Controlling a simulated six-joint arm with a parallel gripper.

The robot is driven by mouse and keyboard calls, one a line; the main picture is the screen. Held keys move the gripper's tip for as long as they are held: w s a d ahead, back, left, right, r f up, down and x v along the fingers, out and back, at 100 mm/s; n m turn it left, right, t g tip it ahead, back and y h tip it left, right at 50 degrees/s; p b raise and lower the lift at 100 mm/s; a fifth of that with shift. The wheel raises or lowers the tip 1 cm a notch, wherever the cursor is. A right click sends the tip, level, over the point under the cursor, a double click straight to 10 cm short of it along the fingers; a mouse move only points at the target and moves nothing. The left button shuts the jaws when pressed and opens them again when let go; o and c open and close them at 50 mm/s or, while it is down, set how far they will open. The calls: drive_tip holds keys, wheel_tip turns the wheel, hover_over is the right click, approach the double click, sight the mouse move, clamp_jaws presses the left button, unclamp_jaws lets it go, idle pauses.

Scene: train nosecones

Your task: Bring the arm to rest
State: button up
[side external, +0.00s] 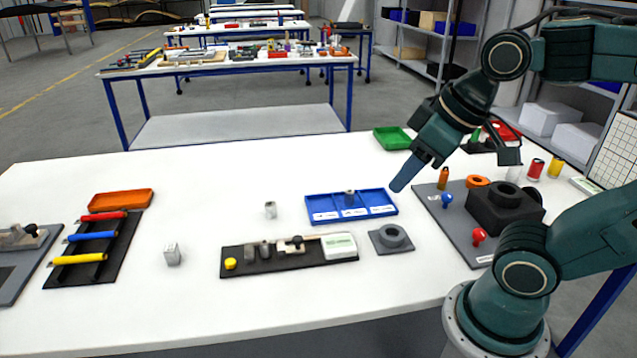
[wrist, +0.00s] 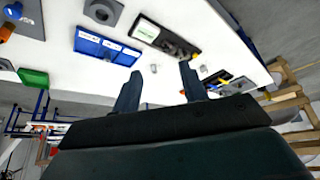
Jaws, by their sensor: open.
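My gripper (side external: 408,174) is raised over the white table, above the back right corner of the blue tray, in the side external view. In the wrist view my gripper (wrist: 158,82) shows its two fingers spread apart with nothing held between them. The blue three-compartment tray (side external: 322,216) has a small grey metal part (side external: 350,197) in its middle compartment. The tray also shows at the upper left of the wrist view (wrist: 88,48).
A black fixture board (side external: 290,262), a grey ring block (side external: 391,239) and a dark board with knobs (side external: 440,213) stand nearby. A green tray (side external: 392,138) sits behind. Coloured tools on a rack (side external: 95,240) and an orange tray (side external: 121,200) are at left.

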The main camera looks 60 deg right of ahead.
drive_tip(key=shift+s+d+f+m, duration=0.15)
drive_tip(key=shift+s+m, duration=0.25)
drive_tip(key=shift+s, duration=0.45)
